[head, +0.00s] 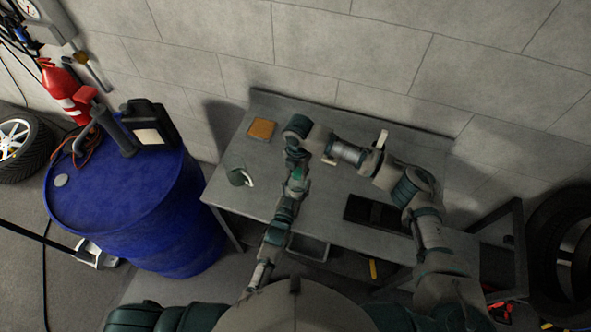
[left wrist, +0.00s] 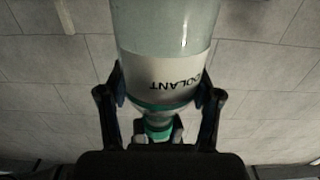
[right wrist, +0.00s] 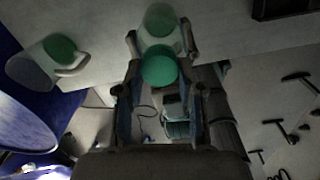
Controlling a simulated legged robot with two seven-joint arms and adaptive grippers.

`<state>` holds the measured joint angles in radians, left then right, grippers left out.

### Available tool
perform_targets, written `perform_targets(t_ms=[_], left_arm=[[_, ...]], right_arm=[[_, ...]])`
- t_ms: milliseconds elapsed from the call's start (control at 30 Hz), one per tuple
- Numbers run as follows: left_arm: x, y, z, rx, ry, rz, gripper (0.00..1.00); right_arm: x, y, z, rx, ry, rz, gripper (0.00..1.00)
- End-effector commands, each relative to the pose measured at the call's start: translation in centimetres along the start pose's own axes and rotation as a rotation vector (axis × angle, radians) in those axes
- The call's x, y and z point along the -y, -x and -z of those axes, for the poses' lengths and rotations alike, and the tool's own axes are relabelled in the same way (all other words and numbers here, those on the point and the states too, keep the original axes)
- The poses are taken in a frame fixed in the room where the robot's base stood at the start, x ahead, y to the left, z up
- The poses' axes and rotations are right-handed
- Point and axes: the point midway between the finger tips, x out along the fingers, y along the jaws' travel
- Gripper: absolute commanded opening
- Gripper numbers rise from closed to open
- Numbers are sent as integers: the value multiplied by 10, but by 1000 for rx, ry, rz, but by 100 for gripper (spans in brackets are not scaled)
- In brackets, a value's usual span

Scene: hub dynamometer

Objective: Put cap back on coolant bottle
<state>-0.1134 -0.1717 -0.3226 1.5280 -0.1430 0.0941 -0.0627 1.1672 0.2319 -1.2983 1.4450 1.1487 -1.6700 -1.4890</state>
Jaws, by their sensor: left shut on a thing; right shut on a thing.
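In the left wrist view a clear bottle with a white coolant label (left wrist: 165,75) stands between the fingers of my left gripper (left wrist: 160,105), which is shut on it. A green part shows at its neck. In the right wrist view my right gripper (right wrist: 160,85) is shut on the round green cap (right wrist: 160,65). The bottle (right wrist: 162,38) shows just beyond the cap; I cannot tell whether they touch. In the head view my right gripper (head: 294,155) is close to my left gripper (head: 297,183) over the table, and both mostly hide the bottle.
The grey table (head: 325,205) holds a jug with a handle (head: 240,177), an orange pad (head: 262,130) and a dark tray (head: 375,213). A blue drum (head: 140,215) with a black can (head: 150,125) stands left of it.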

Motion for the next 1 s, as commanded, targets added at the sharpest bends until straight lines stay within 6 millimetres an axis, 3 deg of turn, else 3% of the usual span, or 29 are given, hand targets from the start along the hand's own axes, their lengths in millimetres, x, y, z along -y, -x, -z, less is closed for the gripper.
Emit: perform_targets(t_ms=[800,900,1000], left_arm=[[4,-1,0,2,1,6,0],[4,-1,-1,3,0,5,0],[3,-2,-1,3,0,4,0]], right_arm=[[-6,-5,2,7,-2437,30,0],[-6,-4,1,12,-2605,28,0],[-6,-4,1,13,-2593,26,0]])
